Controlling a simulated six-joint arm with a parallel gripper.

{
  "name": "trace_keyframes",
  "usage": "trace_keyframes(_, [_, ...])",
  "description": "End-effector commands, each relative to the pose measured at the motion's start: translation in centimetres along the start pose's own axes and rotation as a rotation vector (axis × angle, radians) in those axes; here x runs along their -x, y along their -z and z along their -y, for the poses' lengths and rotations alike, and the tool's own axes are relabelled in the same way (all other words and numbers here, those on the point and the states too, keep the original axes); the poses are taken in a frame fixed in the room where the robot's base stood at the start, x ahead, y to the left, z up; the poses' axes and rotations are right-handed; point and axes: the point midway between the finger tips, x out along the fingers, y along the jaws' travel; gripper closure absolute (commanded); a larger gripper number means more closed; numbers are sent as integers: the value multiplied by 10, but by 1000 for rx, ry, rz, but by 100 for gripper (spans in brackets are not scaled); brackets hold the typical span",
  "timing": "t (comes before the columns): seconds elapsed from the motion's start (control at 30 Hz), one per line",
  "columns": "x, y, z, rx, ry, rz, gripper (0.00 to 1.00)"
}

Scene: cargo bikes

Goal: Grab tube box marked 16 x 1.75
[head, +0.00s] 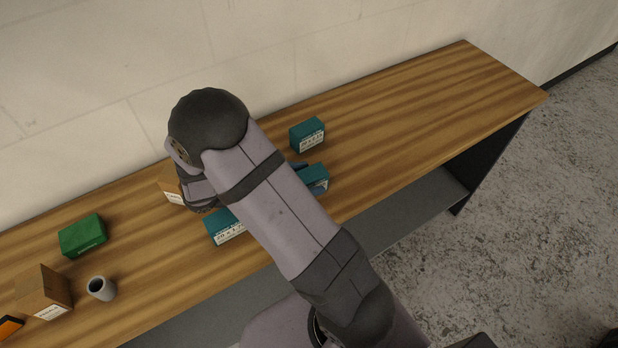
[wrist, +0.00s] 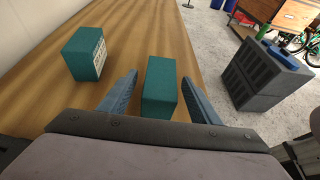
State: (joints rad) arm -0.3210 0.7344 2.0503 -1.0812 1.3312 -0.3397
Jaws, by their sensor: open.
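Several teal boxes with white labels are on the wooden bench. One (head: 307,134) stands towards the back in the head view; it also shows at left in the wrist view (wrist: 84,54). Another (head: 317,179) is partly hidden by my arm; it appears to be the box between my fingers in the wrist view (wrist: 160,87). A third (head: 224,227) lies left of my arm. The labels are too small to read surely, so I cannot tell which is 16 x 1.75. My gripper (wrist: 160,76) is open, one finger on each side of the middle box. In the head view my arm hides most of it.
A brown box (head: 172,184) is partly behind my wrist. A green box (head: 83,236), a grey cup (head: 101,288), another brown box (head: 43,291) and an orange item (head: 9,327) lie at left. The right part of the bench (head: 430,92) is clear; a wall runs behind.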

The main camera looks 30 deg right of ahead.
Motion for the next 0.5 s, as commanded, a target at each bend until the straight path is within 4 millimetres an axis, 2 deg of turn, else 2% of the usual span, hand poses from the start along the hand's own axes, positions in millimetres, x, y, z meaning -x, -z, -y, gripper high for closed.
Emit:
trace_keyframes(0.1, [-9,0,1,2,1,-1,43])
trace_keyframes(0.37, [-12,1,1,1,0,-1,43])
trace_keyframes(0.43, [-11,1,0,1,0,-1,55])
trace_keyframes(0.5, [-11,1,0,1,0,-1,72])
